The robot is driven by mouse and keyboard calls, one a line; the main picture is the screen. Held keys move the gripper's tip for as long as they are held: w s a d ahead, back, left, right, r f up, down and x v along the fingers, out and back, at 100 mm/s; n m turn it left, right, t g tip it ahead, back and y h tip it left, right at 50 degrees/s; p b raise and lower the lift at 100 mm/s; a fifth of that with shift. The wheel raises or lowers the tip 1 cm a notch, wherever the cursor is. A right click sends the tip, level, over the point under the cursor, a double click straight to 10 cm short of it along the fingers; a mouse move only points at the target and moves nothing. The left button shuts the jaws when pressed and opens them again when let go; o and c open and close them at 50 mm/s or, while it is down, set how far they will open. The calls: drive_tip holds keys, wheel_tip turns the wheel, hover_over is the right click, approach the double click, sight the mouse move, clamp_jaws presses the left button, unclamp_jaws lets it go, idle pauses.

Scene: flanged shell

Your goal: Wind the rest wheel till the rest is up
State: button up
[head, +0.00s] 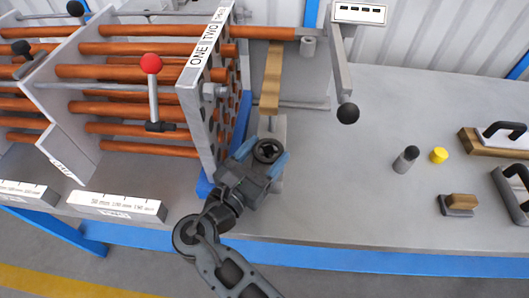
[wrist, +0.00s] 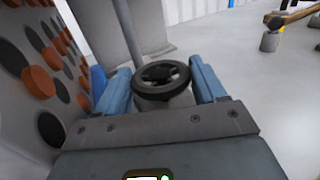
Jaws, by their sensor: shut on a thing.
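The rest wheel (wrist: 162,75) is a small dark handwheel with spokes, lying flat on top of a grey stand. My gripper (wrist: 162,88) has one blue finger on each side of it and is shut on it. In the head view the wheel (head: 268,150) shows between the fingers of my gripper (head: 260,157). A grey post (wrist: 131,35) rises just behind the wheel in the wrist view. The rest (head: 271,80) appears to be the tan strip above the stand, beside the tube plate; whether it touches the copper tube above cannot be told.
The tube plate (head: 208,95) with copper tubes stands close on the left. A red-knobbed lever (head: 151,65) is at its left. A black-knobbed arm (head: 347,113) hangs at the back right. The bench between is clear.

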sight(264, 154)
drive_tip(key=o, duration=1)
drive_tip(key=shift+o, duration=0.2)
drive_tip(key=shift+r, duration=0.55)
wheel_tip(264, 154, up, 3)
drive_tip(key=shift+r, duration=0.1)
drive_tip(key=s+d+r, duration=0.1)
drive_tip(key=d+r, duration=0.2)
drive_tip(key=d, duration=0.2)
drive_tip(key=s+d+r+p, duration=0.1)
drive_tip(key=s+d+r, duration=0.1)
drive_tip(key=d, duration=0.4)
drive_tip(key=shift+d+r, duration=0.15)
drive_tip(key=shift+r, duration=0.65)
drive_tip(key=shift+w, duration=0.1)
